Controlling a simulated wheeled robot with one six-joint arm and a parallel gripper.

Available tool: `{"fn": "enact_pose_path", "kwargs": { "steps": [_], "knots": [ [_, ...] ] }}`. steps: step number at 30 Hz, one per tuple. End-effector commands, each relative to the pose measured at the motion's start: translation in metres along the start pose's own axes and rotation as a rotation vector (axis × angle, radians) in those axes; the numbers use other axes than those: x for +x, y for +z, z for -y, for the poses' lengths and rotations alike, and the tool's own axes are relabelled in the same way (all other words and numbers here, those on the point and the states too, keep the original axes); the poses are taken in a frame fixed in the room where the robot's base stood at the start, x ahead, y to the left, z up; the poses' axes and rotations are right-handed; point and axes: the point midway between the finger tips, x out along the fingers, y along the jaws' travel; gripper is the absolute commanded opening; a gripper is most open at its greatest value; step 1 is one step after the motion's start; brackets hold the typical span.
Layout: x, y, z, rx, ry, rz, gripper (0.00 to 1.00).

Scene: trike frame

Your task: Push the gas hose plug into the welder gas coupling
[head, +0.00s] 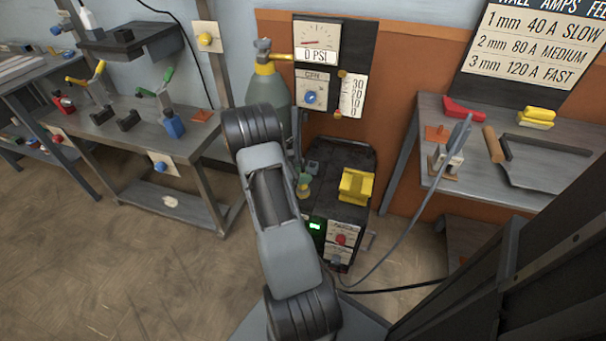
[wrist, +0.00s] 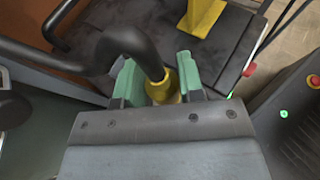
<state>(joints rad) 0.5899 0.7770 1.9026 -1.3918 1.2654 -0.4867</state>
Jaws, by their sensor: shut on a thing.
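My gripper (wrist: 160,82) shows in the wrist view with its two green fingers shut on the yellow gas hose plug (wrist: 163,92). The thick black gas hose (wrist: 125,42) bends away from the plug to the upper left. The welder (wrist: 205,62) lies beyond the fingers in that view. In the head view the dark welder (head: 333,160) stands in the middle on the floor, and my arm covers its left side. A small green and yellow piece shows beside my arm there; I cannot tell its parts. I cannot make out the gas coupling in either view.
A yellow block (head: 357,186) sits on the welder's top and also shows in the wrist view (wrist: 201,15). A gas cylinder (head: 267,88) stands behind my arm. A workbench (head: 150,125) is at left, another bench (head: 520,185) at right. Cables run right of the welder.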

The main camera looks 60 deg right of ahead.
Motion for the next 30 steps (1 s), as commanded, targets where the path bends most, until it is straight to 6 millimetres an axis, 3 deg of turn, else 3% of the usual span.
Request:
{"fn": "enact_pose_path", "kwargs": {
  "steps": [4, 5, 14, 23, 30],
  "knots": [
    [0.002, -0.004, 0.0, 0.0, 0.0, 0.0, 0.1],
    [0.002, -0.004, 0.0, 0.0, 0.0, 0.0, 0.36],
    [0.001, -0.003, 0.0, 0.0, 0.0, 0.0, 0.65],
    [-0.002, -0.003, 0.0, 0.0, 0.002, 0.0, 0.65],
    [-0.039, -0.001, -0.001, 0.0, 0.006, 0.0, 0.65]
  ]
}}
